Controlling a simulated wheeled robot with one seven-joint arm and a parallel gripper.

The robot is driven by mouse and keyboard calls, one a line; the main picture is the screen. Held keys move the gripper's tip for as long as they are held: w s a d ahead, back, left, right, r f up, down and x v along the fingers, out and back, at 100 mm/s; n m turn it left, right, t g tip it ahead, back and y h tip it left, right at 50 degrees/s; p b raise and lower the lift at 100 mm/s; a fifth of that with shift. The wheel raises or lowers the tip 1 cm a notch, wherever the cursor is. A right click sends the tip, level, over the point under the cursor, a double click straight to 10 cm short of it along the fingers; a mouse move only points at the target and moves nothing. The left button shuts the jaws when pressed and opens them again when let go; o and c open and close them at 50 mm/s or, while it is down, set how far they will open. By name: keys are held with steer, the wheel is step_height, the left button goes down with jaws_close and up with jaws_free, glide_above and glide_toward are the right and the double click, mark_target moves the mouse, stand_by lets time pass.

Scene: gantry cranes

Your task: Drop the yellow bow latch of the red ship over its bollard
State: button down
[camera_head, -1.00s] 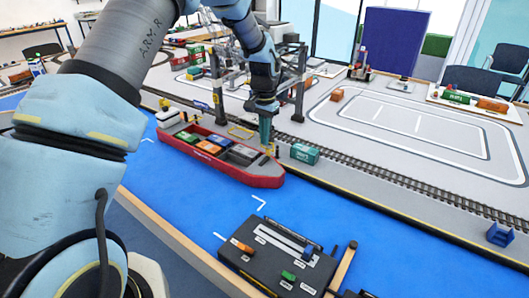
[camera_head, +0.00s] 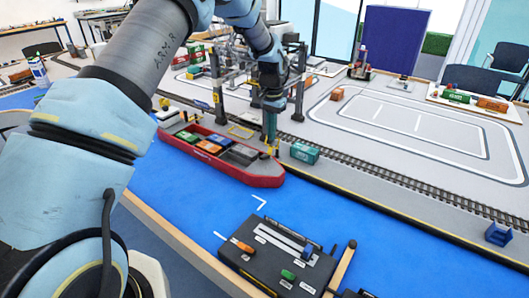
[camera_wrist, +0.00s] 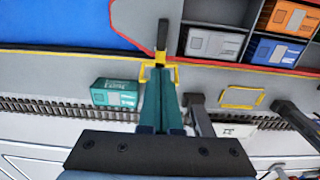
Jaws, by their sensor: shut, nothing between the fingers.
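The red ship (camera_head: 225,164) lies along the quay, its bow at the right. The yellow bow latch (camera_wrist: 161,57) shows in the wrist view at the quay edge, joined to a dark bar reaching over the bow deck. My gripper (camera_wrist: 159,72) is shut and empty, its teal fingers pointing at the latch. The yellow piece surrounds or borders the fingertips; I cannot tell whether they touch. In the head view my gripper (camera_head: 269,141) points down beside the bow. The bollard is not clearly visible behind the fingers and latch.
A teal container (camera_wrist: 115,92) stands on the quay close to the fingers, beside the rail track (camera_wrist: 60,108). A yellow frame (camera_wrist: 242,97) lies on the quay. Crane legs (camera_head: 298,100) stand close to my arm. A black control panel (camera_head: 275,262) is in front. Blue water right of the bow is clear.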

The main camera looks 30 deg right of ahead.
steer(key=w+d+r+p, duration=0.2)
steer(key=d+r+p, duration=0.3)
steer(key=r, duration=0.3)
steer(key=shift+w+r+p, duration=0.25)
steer(key=shift+w+p, duration=0.15)
steer(key=shift+p, duration=0.05)
stand_by(0.8)
stand_by(1.1)
steer(key=a+r+n+b, duration=0.1)
steer(key=a+r+n, duration=0.2)
steer(key=a, duration=1)
steer(key=a+r+n, duration=0.2)
steer(key=a+r, duration=0.2)
steer(key=a, duration=1)
steer(key=s+a+n+t+b, duration=0.1)
steer(key=s+a+n, duration=0.5)
steer(key=s+a, duration=1)
steer(key=a, duration=0.4)
steer(key=shift+s+f+t, duration=0.3)
steer(key=shift+s+f, duration=0.05)
steer(key=shift+s, duration=0.05)
